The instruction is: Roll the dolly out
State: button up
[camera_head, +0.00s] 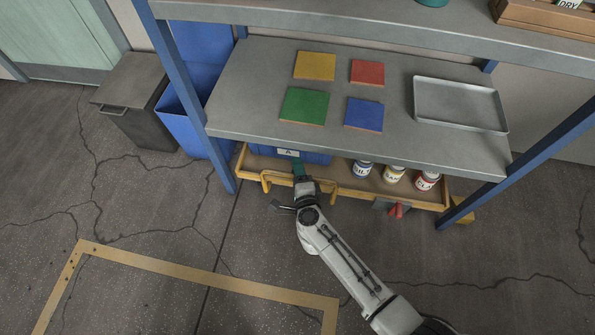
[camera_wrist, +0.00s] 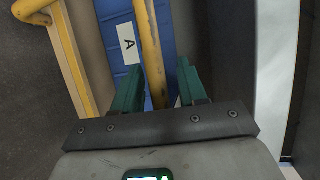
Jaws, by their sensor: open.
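The dolly (camera_head: 350,186) is a low tan platform with yellow edges, under the bench's lower shelf. A yellow handle bar (camera_head: 265,179) sticks out at its front; its middle is hidden by my arm. My gripper (camera_head: 299,170) is at the dolly's front edge, by the handle. In the wrist view my gripper (camera_wrist: 168,78) is open, and the yellow bar (camera_wrist: 150,45) runs between its green fingers. I cannot tell whether they touch it.
A red lever (camera_head: 397,210) on a grey plate sits at the dolly's front right. Blue bench legs (camera_head: 222,165) stand at both sides. A blue bin (camera_head: 185,120) and dark bin (camera_head: 133,100) stand left. Tan tape (camera_head: 200,275) outlines clear floor in front.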

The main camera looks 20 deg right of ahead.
grip_shut()
dwell(0.3)
dwell(0.3)
